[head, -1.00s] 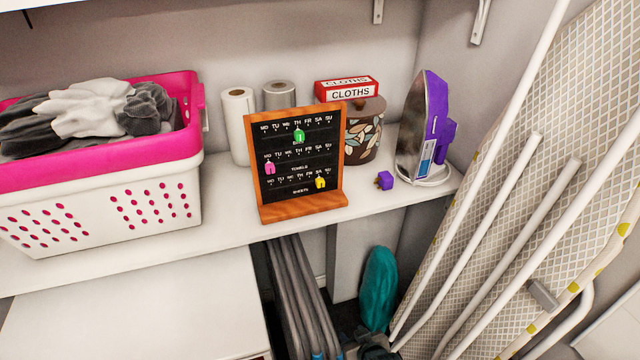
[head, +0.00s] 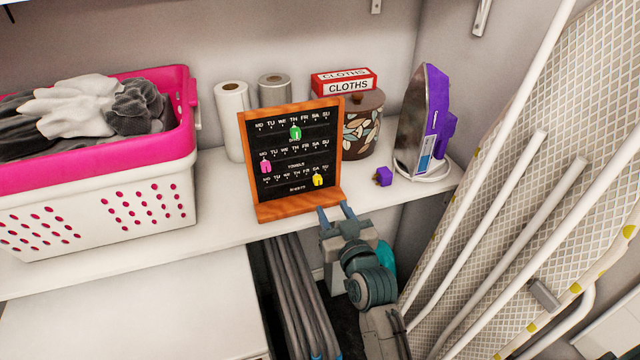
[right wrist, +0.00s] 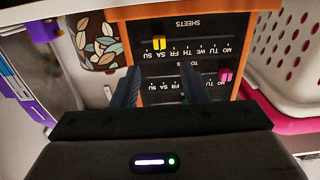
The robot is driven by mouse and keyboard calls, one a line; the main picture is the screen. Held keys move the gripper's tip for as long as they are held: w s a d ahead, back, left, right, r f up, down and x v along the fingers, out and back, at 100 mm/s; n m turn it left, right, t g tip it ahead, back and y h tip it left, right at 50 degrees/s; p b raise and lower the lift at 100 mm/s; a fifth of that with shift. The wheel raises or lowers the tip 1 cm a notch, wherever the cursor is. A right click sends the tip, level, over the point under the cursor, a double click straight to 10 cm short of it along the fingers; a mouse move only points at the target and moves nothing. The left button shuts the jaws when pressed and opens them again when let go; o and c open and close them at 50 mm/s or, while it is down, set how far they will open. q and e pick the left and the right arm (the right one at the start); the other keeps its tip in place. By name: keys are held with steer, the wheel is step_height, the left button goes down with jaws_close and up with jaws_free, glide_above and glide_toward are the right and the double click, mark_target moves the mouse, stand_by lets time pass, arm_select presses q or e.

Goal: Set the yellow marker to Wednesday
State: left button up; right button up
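The calendar board (head: 296,187) stands on the shelf, a black panel in an orange wooden frame with three rows of day letters. The yellow marker (head: 318,180) is in the lowest row, labelled sheets, at SA. It also shows in the right wrist view (right wrist: 159,43), where the board appears upside down. The green marker (head: 295,132) is at TH in the top row. The pink marker (head: 265,166) is at MO in the middle row. My right gripper (head: 335,211) is open and empty, in front of the board's lower right corner. My left gripper is not in view.
A pink and white laundry basket (head: 100,206) stands left of the board. Paper rolls (head: 231,105), a leaf-patterned pot (head: 362,136), a cloths box (head: 343,79), a small purple block (head: 383,176) and a purple iron (head: 428,120) stand behind and right. An ironing board (head: 540,150) leans at right.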

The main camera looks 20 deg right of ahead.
mark_target(319, 183)
steer(key=w+p, duration=0.2)
steer(key=w, duration=0.7)
steer(key=shift+w+a, duration=0.1)
steer(key=shift+w, duration=0.05)
steer(key=shift+c, duration=0.2)
jaws_close()
